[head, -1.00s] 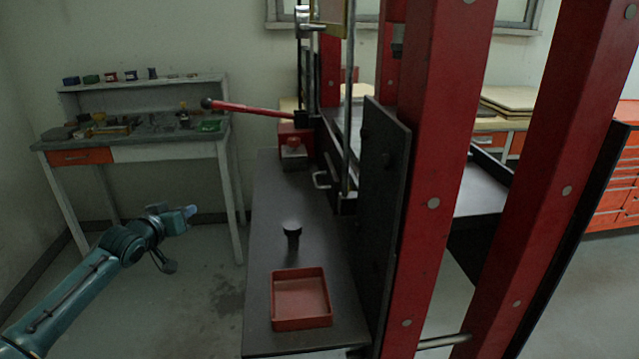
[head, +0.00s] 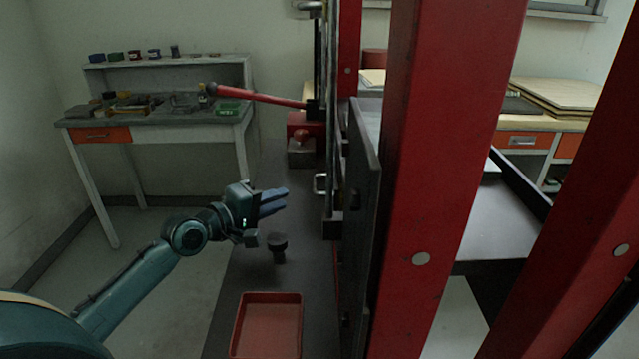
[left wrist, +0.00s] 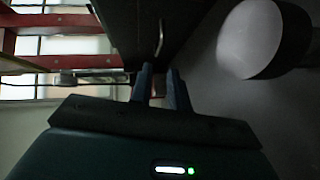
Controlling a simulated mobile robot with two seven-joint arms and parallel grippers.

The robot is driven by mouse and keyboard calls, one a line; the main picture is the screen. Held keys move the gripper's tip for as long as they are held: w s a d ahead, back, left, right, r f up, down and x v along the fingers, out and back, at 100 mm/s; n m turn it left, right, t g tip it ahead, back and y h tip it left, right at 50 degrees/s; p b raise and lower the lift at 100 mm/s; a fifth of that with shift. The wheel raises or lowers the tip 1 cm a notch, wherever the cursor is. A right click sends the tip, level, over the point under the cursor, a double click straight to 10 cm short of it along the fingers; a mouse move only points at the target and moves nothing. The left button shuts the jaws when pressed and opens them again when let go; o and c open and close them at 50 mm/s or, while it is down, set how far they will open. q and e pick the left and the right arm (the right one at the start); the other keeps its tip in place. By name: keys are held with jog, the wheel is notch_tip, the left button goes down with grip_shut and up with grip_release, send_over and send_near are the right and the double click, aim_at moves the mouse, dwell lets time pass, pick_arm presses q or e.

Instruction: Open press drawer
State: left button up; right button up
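The press drawer shows as a dark front on the near side of the red press, with a pale metal handle (head: 320,184). In the left wrist view the handle (left wrist: 158,40) is a thin bright bar on a dark panel, ahead of the fingertips. My left gripper (head: 280,200) is open and empty, its blue fingers pointing right toward the handle, short of it. It also shows in the left wrist view (left wrist: 160,76), with a gap between the fingers. Most of the drawer is hidden by the press plate. My right gripper is not in view.
A black knob (head: 278,246) stands on the dark bench close below my left gripper. A red tray (head: 268,298) lies nearer. A red lever (head: 255,96) sticks out left above. Thick red press posts (head: 445,150) fill the right. A workbench (head: 180,125) stands at the back left.

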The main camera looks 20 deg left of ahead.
aim_at(315, 185)
pick_arm(q)
jog(key=x, duration=1.1)
jog(key=shift+w+d, duration=0.1)
jog(key=shift+w, duration=0.25)
jog(key=shift+c, duration=0.5)
grip_shut()
